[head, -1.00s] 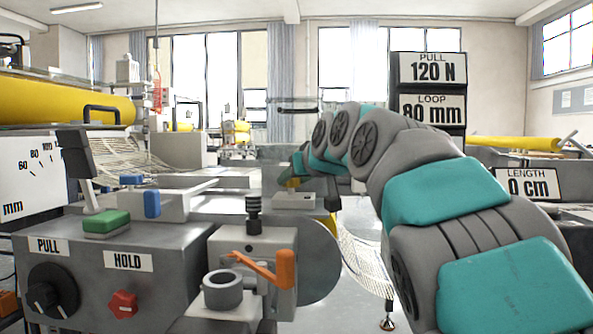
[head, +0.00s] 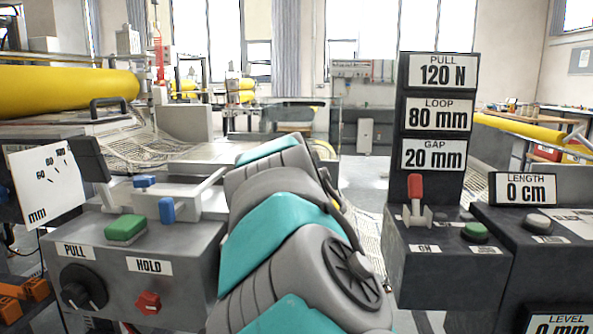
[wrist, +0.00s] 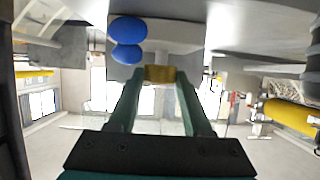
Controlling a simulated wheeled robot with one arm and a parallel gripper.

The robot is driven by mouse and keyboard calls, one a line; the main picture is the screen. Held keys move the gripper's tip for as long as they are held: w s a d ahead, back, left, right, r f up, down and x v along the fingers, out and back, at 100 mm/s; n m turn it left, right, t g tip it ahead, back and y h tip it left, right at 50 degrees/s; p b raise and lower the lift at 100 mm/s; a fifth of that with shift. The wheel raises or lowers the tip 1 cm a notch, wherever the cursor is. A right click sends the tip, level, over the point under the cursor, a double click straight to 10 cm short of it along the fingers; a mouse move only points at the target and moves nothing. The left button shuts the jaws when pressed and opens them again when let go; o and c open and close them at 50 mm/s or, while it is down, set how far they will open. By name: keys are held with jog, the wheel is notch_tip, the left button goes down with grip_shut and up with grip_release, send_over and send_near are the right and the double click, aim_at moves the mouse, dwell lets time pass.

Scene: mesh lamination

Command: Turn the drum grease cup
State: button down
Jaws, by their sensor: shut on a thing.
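A small yellow cap (wrist: 159,73), apparently the drum grease cup, sits against the underside of a grey machine body (wrist: 180,35) in the wrist view, which looks upside down. My gripper (wrist: 160,78) has its two teal fingers shut on the cap, one on each side. Whether the cap has turned cannot be seen. In the head view, my arm hides the gripper, the cap and the drum.
In the head view, a control box with a green button (head: 126,229) stands left of my arm. A panel with a red switch (head: 415,190) stands close on the right.

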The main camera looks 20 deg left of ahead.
jog(key=shift+r, duration=0.1)
jog(key=shift+c, duration=1.6)
grip_release()
